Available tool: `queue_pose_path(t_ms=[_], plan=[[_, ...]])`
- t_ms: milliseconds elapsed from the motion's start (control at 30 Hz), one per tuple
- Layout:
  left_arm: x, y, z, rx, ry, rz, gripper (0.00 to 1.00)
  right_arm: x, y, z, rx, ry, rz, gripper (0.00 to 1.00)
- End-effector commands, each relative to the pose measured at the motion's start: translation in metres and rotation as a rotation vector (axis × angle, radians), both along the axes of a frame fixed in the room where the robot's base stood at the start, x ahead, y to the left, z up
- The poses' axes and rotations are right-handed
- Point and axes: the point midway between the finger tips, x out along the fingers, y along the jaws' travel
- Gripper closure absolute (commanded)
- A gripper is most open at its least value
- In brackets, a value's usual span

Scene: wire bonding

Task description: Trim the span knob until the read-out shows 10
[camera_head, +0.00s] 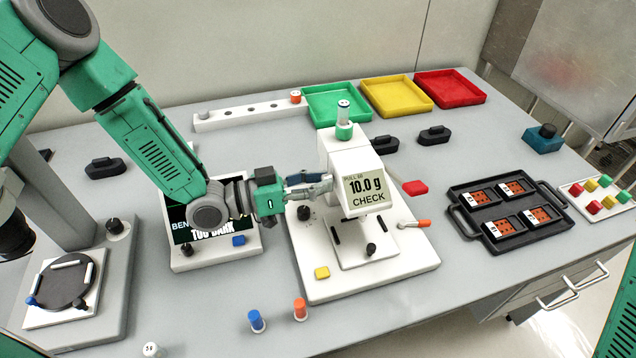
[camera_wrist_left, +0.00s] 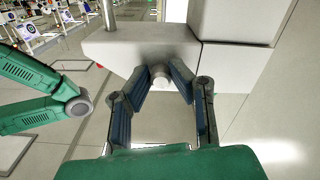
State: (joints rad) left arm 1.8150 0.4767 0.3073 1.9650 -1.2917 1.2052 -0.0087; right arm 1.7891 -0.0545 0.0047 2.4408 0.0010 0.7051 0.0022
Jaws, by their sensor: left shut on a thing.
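The white tester (camera_head: 348,150) stands mid-bench with a read-out (camera_head: 367,188) on its head. The read-out shows "10.0 g" with "CHECK" below it. My left gripper (camera_head: 322,183) reaches the left side of the tester head from the left. In the left wrist view its two blue-padded fingers (camera_wrist_left: 160,85) are closed on a small pale round knob (camera_wrist_left: 160,76) that sticks out of the white housing. I take this for the span knob; the fingers mostly hide it in the head view. My right gripper is out of view.
A screen unit (camera_head: 187,262) reading "TOO DARK" stands under my left arm. A black tray (camera_head: 463,214) with several orange parts lies to the right. Green, yellow and red trays (camera_head: 455,98) line the back. Blue and orange-capped pieces (camera_head: 256,320) stand near the front.

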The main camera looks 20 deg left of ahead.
Motion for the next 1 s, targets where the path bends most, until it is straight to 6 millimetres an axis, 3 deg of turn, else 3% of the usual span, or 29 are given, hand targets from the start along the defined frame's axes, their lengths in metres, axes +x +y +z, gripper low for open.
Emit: queue_pose_path(t_ms=[200,233,267,667,1000], plan=[[0.005,0.000,0.006,-0.006,-0.015,0.007,1.00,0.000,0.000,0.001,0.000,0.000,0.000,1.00],[0.005,0.000,0.006,-0.006,-0.015,0.007,0.72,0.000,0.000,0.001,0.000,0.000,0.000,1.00],[0.005,0.000,0.006,-0.006,-0.015,0.007,0.62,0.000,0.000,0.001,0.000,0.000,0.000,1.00],[-0.002,0.007,0.002,-0.001,-0.007,0.004,0.62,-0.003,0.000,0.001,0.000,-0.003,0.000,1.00],[-0.036,0.061,0.001,-0.003,-0.008,0.007,0.62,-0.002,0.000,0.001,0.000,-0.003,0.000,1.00]])
